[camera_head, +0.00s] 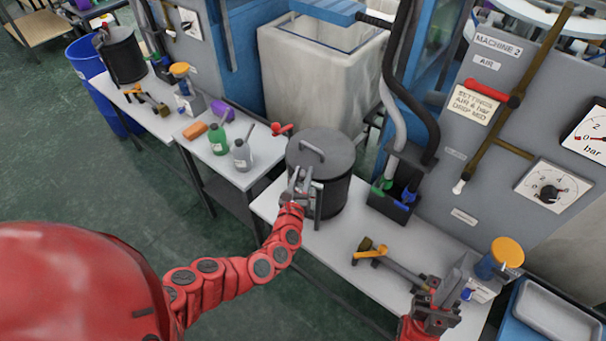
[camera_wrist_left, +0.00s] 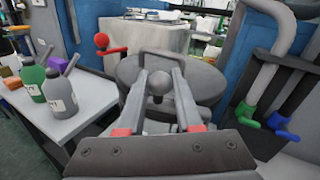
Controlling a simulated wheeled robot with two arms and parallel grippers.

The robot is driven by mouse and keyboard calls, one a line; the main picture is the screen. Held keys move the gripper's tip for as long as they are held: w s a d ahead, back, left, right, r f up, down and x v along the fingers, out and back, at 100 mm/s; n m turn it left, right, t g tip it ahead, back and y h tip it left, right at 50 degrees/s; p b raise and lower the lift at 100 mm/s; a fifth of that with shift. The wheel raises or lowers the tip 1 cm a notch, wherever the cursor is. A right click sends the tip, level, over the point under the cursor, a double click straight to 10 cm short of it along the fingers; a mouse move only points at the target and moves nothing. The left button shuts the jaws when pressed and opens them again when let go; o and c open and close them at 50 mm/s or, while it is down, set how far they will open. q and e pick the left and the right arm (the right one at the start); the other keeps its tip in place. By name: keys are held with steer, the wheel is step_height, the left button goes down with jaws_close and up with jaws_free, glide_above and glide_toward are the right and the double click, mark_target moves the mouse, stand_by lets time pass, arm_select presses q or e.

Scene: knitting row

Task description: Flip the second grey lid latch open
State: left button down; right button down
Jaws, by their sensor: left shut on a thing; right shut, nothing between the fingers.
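A dark grey drum (camera_head: 335,202) with a round grey lid (camera_head: 325,150) and a hoop handle stands on the white bench. The lid also shows in the wrist view (camera_wrist_left: 208,82). My left gripper (camera_head: 302,178) is at the drum's near-left rim, its fingers shut on the grey ball-ended latch (camera_wrist_left: 159,84). The fingers hide part of the latch, and its lower end is out of sight. A red ball-ended lever (camera_head: 282,129) sticks out at the lid's far-left side. My right gripper (camera_head: 452,283) is shut and empty low over the bench at the lower right.
Green (camera_head: 218,139) and grey bottles (camera_head: 242,155) stand on the table left of the drum. A black holder (camera_head: 392,202) with hoses is to its right. A brass-and-grey tool (camera_head: 390,258) and a yellow-topped dispenser (camera_head: 499,258) are near my right gripper.

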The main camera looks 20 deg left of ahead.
arm_select(q)
steer(key=shift+s+d+n+y, duration=0.15)
steer(key=shift+s+n+y, duration=0.15)
steer(key=shift+n+y, duration=0.55)
steer(key=n+y, duration=0.1)
steer(key=s+g+y, duration=0.1)
steer(key=y, duration=0.1)
steer(key=shift+d+f+n+y+b, duration=0.1)
steer(key=shift+f+n+y+b, duration=0.05)
steer(key=shift+n+y+b, duration=0.15)
steer(key=shift+s+n+g+y+b, duration=0.3)
steer(key=shift+n+g+y+b, duration=0.15)
steer(key=shift+n+g+y, duration=0.4)
steer(key=shift+s+y, duration=0.1)
steer(key=shift+y, duration=0.3)
steer(key=c, duration=0.6)
jaws_free()
steer(key=shift+s, duration=0.1)
